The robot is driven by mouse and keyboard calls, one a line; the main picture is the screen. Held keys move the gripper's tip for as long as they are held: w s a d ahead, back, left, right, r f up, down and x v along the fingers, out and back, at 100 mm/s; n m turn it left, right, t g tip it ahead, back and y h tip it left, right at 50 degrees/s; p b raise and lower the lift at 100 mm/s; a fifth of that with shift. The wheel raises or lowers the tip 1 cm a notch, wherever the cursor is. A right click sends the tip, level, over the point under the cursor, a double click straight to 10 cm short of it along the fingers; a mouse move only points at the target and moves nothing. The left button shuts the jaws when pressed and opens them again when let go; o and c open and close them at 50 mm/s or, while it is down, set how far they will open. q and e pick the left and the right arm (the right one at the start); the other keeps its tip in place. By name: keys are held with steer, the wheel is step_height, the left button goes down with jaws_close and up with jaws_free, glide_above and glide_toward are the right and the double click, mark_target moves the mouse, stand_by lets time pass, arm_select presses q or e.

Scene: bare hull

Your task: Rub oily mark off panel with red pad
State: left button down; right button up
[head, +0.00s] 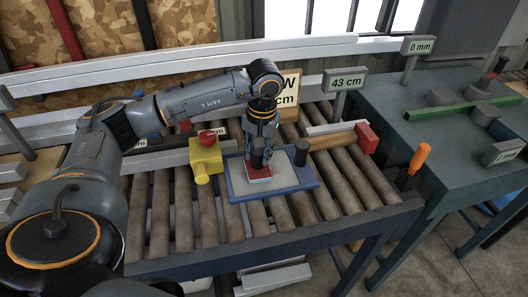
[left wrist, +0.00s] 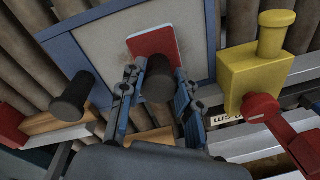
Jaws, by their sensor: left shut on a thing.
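The panel (head: 300,182) is a pale grey plate in a blue frame, lying on the roller table; it also shows in the left wrist view (left wrist: 97,45). My left gripper (head: 260,152) is over the panel, shut on the black upright handle (left wrist: 157,80) of the red pad (head: 258,173). The pad (left wrist: 150,44) is at the panel surface; whether it presses on it I cannot tell. A faint brownish smear (left wrist: 122,90), perhaps the oily mark, shows beside the pad, partly hidden by a finger. My right gripper is not in view.
A yellow block with a red knob (head: 205,157) stands left of the panel. A black post (head: 302,152) stands at the panel's far right edge. A wooden bar with a red end (head: 366,138) lies behind. Bare rollers (head: 205,215) are in front; a green-grey bench (head: 440,130) is at right.

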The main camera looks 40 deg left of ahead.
mark_target(268, 165)
arm_select(q)
steer(key=shift+s+a+f+b, duration=0.1)
steer(key=shift+s+a+b, duration=0.35)
steer(key=shift+s+a, duration=0.9)
steer(key=shift+w+d, duration=1.05)
steer(key=shift+d, duration=0.05)
steer(key=shift+w+d+r, duration=0.2)
steer(key=shift+w+d, duration=1.15)
steer(key=shift+w, duration=0.2)
steer(key=shift+s+a+f+b, duration=0.1)
steer(key=shift+s+a+b, duration=0.25)
steer(key=shift+s+a, duration=0.9)
steer(key=shift+s+a+f+b, duration=0.1)
steer(key=shift+s+a+b, duration=0.25)
steer(key=shift+s+a, duration=0.9)
steer(key=shift+w+d+r, duration=0.15)
steer(key=shift+w+d, duration=1.05)
steer(key=shift+d, duration=0.15)
steer(key=shift+w+d, duration=1.15)
steer(key=shift+w, duration=0.15)
step_height(268, 165, up, 9)
steer(key=p, duration=0.6)
